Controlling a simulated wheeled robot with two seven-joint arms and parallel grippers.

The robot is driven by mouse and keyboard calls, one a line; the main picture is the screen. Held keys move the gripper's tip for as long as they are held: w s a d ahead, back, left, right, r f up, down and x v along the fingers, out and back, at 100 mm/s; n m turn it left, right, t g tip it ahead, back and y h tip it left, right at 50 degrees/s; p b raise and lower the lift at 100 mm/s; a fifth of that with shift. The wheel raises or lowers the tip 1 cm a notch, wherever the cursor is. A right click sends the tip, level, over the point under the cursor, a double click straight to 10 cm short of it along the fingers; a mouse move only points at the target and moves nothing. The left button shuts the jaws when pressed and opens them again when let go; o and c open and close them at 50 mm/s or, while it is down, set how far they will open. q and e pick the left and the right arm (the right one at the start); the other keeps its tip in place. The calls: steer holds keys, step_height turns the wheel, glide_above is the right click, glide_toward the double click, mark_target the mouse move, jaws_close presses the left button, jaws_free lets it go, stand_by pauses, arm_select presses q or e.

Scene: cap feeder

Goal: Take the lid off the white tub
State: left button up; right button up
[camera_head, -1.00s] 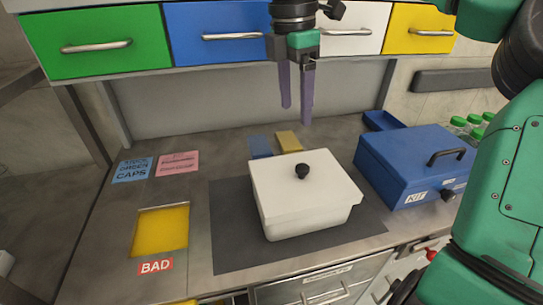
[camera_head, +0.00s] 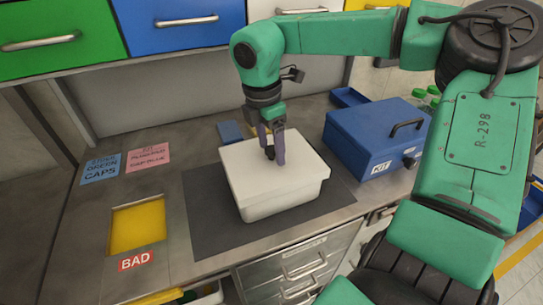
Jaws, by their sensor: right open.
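The white tub (camera_head: 284,203) stands on a dark mat on the counter, with its white lid (camera_head: 252,173) on top. The lid's small black knob (camera_head: 270,153) is mostly hidden behind the fingers of my right gripper (camera_head: 272,159). This gripper points down with its purple fingers around or right beside the knob, near the lid's surface. Its fingers are open, and I cannot tell whether they touch the knob. My left gripper is not in view.
A blue box marked KIT (camera_head: 372,137) stands close to the tub's right. The dark mat (camera_head: 208,222) is bare left of the tub. A yellow recess (camera_head: 138,226) with a BAD label lies further left. Coloured drawers (camera_head: 170,22) hang above the counter's back.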

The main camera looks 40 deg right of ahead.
mark_target(270, 149)
jaws_close()
steer(key=shift+r, duration=0.1)
step_height(270, 149, up, 20)
steer(key=p, duration=0.1)
